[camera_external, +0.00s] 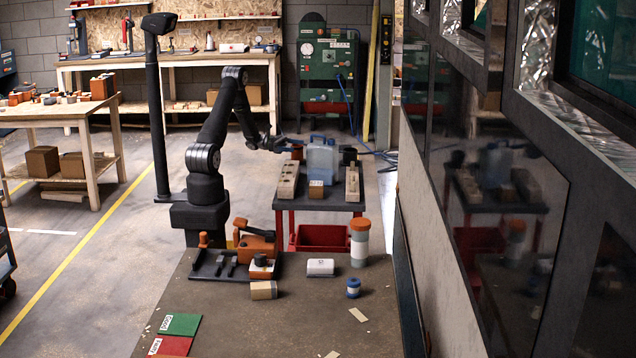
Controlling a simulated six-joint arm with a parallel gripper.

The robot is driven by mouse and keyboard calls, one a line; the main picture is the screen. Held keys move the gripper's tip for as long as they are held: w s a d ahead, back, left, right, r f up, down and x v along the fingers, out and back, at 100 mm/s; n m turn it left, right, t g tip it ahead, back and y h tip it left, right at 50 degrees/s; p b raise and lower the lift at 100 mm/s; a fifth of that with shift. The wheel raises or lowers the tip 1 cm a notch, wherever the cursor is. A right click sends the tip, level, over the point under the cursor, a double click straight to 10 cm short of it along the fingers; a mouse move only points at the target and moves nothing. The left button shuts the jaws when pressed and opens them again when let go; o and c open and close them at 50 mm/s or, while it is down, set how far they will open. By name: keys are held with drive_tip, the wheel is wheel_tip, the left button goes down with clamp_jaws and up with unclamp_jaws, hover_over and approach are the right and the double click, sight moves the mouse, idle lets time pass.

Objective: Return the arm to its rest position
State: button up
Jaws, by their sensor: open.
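My gripper (280,146) hangs at the end of my dark arm, over the left back part of a small table (338,204). It is open, and nothing shows between its fingers. It is small in this view. A translucent blue jug (321,158) stands on the table just right of the fingers. I cannot tell whether they touch it. A reddish-brown object (297,151) is close by, partly hidden.
Wooden blocks (288,180) flank the jug. A red bin (322,238) sits under the table. The front bench (260,325) holds an orange-and-white cylinder (360,242), a blue spool (353,288) and red and green mats (180,324). A dark glazed machine front (490,190) bounds the right.

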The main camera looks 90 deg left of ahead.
sight(318, 144)
drive_tip(key=x, duration=0.8)
drive_tip(key=f+x, duration=0.1)
drive_tip(key=x, duration=0.3)
drive_tip(key=shift+w+d+f, duration=0.1)
drive_tip(key=shift+d, duration=0.1)
wheel_tip(318, 144, up, 6)
drive_tip(key=shift+f, duration=0.2)
drive_tip(key=shift+w+d+r, duration=0.1)
drive_tip(key=shift+d+r, duration=0.15)
drive_tip(key=shift+d, duration=0.3)
drive_tip(key=shift+w+d+r, duration=0.1)
drive_tip(key=shift+d+r, duration=0.15)
drive_tip(key=shift+d, duration=0.3)
drive_tip(key=shift+w+d+r, duration=0.15)
drive_tip(key=shift+d+r, duration=0.25)
drive_tip(key=shift+d, duration=0.25)
